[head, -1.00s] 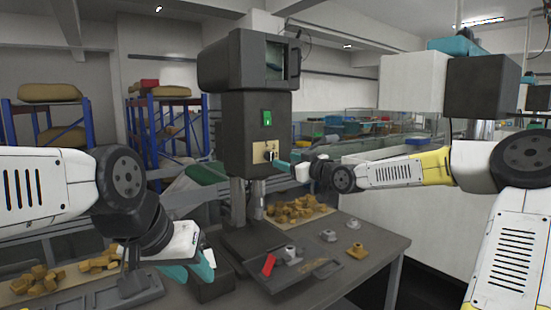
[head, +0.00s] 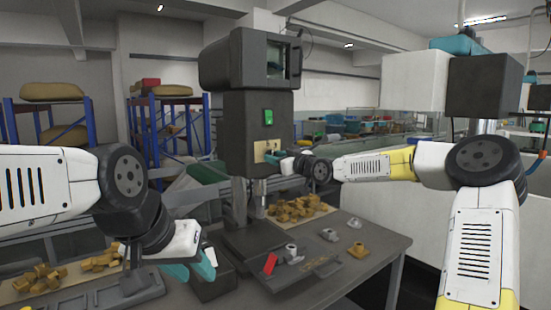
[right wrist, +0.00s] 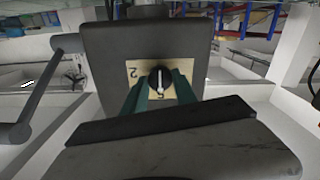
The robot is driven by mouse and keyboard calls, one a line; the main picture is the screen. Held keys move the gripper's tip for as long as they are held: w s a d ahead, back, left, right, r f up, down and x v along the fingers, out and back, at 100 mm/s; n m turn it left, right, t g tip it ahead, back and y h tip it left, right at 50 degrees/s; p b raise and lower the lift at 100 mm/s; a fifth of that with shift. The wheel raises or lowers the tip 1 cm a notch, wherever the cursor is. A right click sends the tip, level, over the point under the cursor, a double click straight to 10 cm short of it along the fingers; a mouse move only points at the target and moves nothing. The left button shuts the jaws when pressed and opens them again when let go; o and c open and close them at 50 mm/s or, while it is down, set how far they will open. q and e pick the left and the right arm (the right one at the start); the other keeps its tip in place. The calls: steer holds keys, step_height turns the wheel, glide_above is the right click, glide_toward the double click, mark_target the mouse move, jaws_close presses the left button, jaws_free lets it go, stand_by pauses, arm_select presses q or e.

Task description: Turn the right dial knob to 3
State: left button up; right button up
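The dial knob (right wrist: 160,80) is black with a white pointer, on a tan plate (right wrist: 188,92) on the dark machine head. Its pointer aims downward in the right wrist view. A "2" is printed at the plate's left; the mark below the knob is partly hidden and hard to read. My right gripper (right wrist: 160,90) has its teal fingers on either side of the knob, with small gaps showing. In the head view, the right gripper (head: 275,158) covers most of the knob, and the plate (head: 260,150) shows beside it. My left gripper (head: 192,270) is open and empty, low over the bench.
A green switch (head: 268,117) sits above the plate on the machine (head: 240,130). The grey bench (head: 350,275) holds a tray with a red block (head: 270,264), several small metal fittings and a pile of tan pieces (head: 300,208).

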jaws_close()
steer(key=shift+m, duration=4.3)
steer(key=o, duration=0.7)
jaws_free()
steer(key=shift+c, duration=0.2)
